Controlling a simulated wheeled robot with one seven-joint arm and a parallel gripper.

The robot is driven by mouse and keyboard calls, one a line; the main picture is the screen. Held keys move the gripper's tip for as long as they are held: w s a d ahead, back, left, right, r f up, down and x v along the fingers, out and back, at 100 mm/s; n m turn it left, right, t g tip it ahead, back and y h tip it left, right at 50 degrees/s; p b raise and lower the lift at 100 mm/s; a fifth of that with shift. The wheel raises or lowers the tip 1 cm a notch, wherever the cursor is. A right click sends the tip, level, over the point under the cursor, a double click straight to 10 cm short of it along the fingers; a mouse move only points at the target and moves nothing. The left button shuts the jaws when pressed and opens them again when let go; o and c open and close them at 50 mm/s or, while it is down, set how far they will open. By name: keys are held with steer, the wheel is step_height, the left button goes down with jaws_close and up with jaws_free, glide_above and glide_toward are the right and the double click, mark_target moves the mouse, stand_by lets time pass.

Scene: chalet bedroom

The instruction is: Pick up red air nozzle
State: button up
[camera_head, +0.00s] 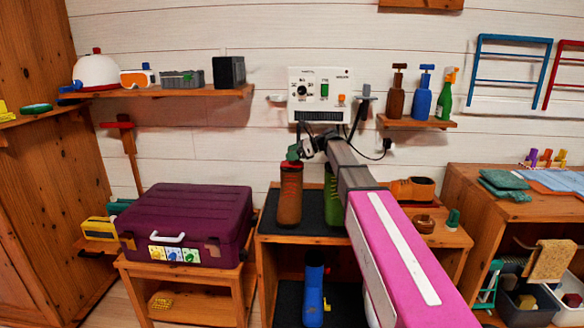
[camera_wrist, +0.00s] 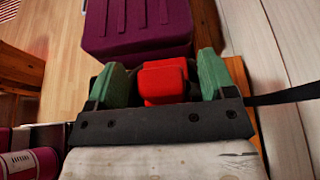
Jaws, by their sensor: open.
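The red air nozzle (camera_wrist: 165,84) shows in the wrist view as a red block between the two green fingers of my gripper (camera_wrist: 161,75). The fingers are apart, with narrow gaps on both sides of the block. I cannot tell whether the nozzle touches the fingers.
A purple suitcase (camera_head: 186,222) lies on the wooden stand to the left. A dark cable (camera_head: 372,155) hangs behind my arm.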

steer(key=c, duration=1.3)
